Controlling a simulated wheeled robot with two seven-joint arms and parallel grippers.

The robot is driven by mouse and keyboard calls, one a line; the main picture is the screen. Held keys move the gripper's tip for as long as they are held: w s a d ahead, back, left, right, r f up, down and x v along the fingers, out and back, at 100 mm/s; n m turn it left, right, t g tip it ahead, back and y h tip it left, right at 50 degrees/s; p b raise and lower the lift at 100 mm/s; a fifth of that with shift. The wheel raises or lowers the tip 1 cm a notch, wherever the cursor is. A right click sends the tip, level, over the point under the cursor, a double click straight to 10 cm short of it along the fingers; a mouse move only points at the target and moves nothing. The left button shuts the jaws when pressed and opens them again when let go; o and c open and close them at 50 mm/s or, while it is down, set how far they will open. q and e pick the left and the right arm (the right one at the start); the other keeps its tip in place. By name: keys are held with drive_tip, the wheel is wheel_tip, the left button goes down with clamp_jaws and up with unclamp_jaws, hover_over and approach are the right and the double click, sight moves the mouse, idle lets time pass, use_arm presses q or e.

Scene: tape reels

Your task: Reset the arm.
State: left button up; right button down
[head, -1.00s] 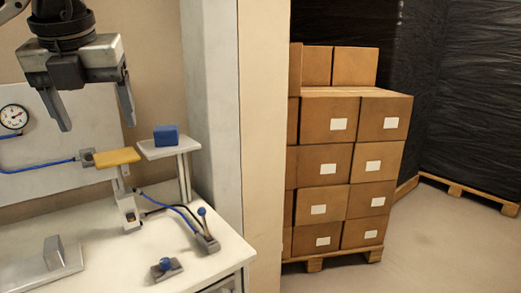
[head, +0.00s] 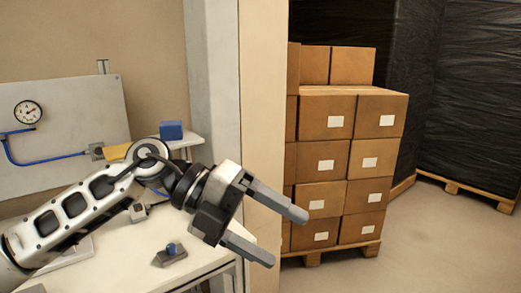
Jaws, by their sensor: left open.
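My left gripper (head: 288,238) is open and empty. Its arm comes in from the lower left across the white workbench (head: 130,245). The fingers point to the lower right, past the bench's right side, in front of the beige wall edge and the lower boxes. My arm hides much of the fixture on the bench, including most of the yellow block (head: 115,152). My right gripper is not in view.
A blue block (head: 171,130) sits on a raised white stand behind my arm. A small blue-knobbed part (head: 170,251) is on the bench. A panel with a gauge (head: 27,112) stands behind. Stacked cardboard boxes (head: 322,160) stand on a pallet; open floor (head: 430,240) lies right.

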use_arm(q)
drive_tip(key=w+a+f+n+t, duration=0.25)
drive_tip(key=f+n+t, duration=0.45)
drive_tip(key=n+t, duration=0.5)
drive_tip(key=w+a+f+n+t, duration=0.1)
drive_tip(key=a+f+n+t, duration=0.4)
drive_tip(key=n+t, duration=0.75)
drive_tip(key=s+a+f+n+g+y, duration=0.3)
drive_tip(key=s+f+n, duration=0.1)
drive_tip(key=f, duration=0.4)
drive_tip(key=s+a+f+n+g+y, duration=0.2)
drive_tip(key=s+f+n+g+y, duration=0.1)
drive_tip(key=s+f, duration=0.3)
drive_tip(key=s+a+f+n+g+y, duration=0.3)
drive_tip(key=s+f+n+g, duration=0.2)
drive_tip(key=f, duration=0.6)
drive_tip(key=shift+a, duration=0.3)
